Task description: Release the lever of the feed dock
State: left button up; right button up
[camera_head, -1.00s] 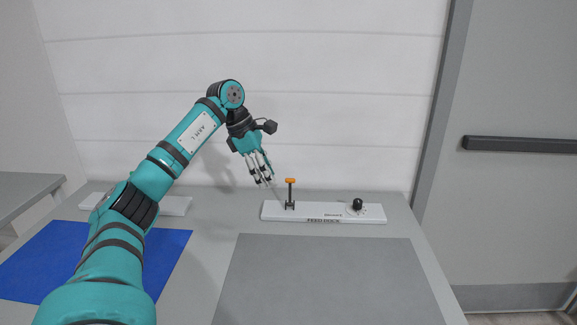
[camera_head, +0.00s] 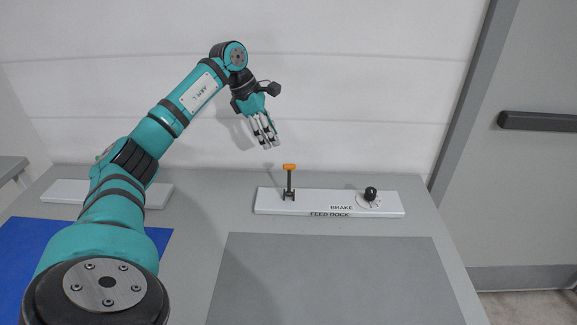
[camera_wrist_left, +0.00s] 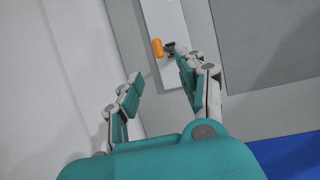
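The feed dock (camera_head: 265,203) is a long white bar near the back of the table, labelled FEED DOCK and BRAKE. Its lever stands upright at the left end, a dark stem with an orange handle (camera_head: 289,166). A black knob (camera_head: 371,194) sits on a round dial at the right end. My left gripper (camera_head: 267,144) hangs above and a little left of the lever, apart from it. In the left wrist view the fingers (camera_wrist_left: 158,85) are spread with nothing between them, and the orange handle (camera_wrist_left: 157,47) lies beyond them. My right gripper is not in view.
A grey mat (camera_head: 335,280) lies in front of the dock. A blue mat (camera_head: 20,255) and another white bar (camera_head: 65,192) lie at the left, partly hidden by my left arm. A white panelled wall (camera_head: 350,90) stands close behind the table.

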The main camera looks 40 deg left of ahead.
aim_at(289, 167)
pick_arm(q)
jog(key=p+x, duration=0.1)
jog(key=x, duration=1.2)
jog(key=shift+a, duration=0.15)
jog(key=shift+r, duration=0.1)
